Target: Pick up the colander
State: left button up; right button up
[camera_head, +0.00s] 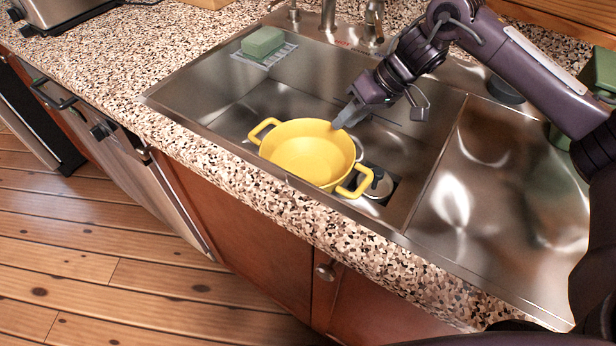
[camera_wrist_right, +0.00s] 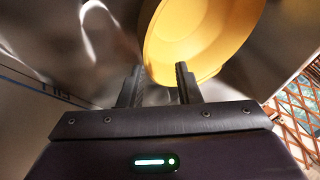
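The yellow colander (camera_head: 308,152) sits in the left sink basin, with one loop handle at its left and one at its lower right. It also shows in the right wrist view (camera_wrist_right: 205,35), beyond the fingers. My right gripper (camera_head: 343,118) is over the basin at the colander's far right rim. In the right wrist view the two fingers of my right gripper (camera_wrist_right: 158,85) stand apart with a gap between them, and nothing is clearly held. I cannot tell whether a finger touches the rim. My left gripper is not in view.
The steel sink (camera_head: 225,100) has a divider right of the colander and an empty right basin (camera_head: 500,190). A green sponge (camera_head: 263,42) lies on a striped cloth at the back left. The faucet (camera_head: 328,14) stands behind. A speckled counter (camera_head: 215,160) borders the front.

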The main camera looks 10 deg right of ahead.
aim_at(318, 155)
jog(key=shift+d+f+b+x, duration=0.1)
jog(key=shift+d+x, duration=0.05)
jog(key=shift+x, duration=1.3)
jog(key=shift+d+f+b+x, duration=0.1)
jog(key=shift+d+x, duration=0.05)
jog(key=shift+x, duration=1.3)
jog(key=shift+d+f+b+x, duration=0.1)
jog(key=shift+d+x, duration=0.05)
jog(key=shift+x, duration=1.3)
jog(key=shift+s, duration=0.25)
grip_shut()
